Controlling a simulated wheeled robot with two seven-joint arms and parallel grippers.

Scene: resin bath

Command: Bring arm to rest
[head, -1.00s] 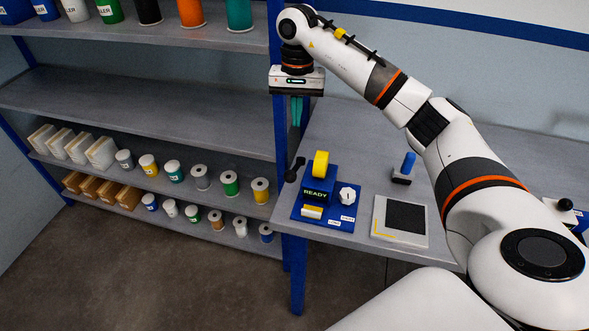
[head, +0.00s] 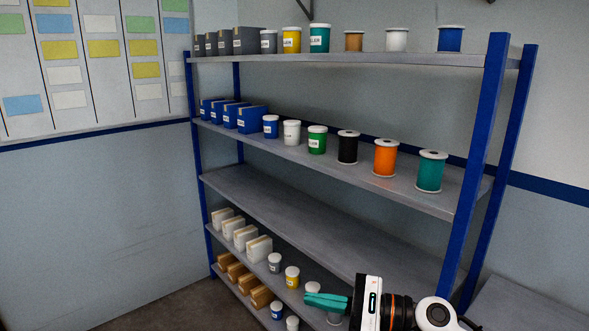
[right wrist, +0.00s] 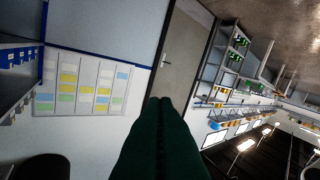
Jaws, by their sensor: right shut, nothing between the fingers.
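My right gripper (head: 326,302) comes in at the bottom right of the head view, its teal fingers pointing left. It is shut with nothing between the fingers. It appears in front of the lower shelves, apart from the goods as far as I can tell. In the right wrist view its dark green fingers (right wrist: 163,140) are together at the bottom middle, with open room beyond them. My left gripper is in no view.
A blue-posted shelf rack (head: 490,150) holds jars, spools and boxes on several levels; its middle shelf (head: 320,225) is bare. A grey table (head: 535,305) stands at the lower right. The right wrist view shows a wall chart (right wrist: 85,85) and a door (right wrist: 183,55).

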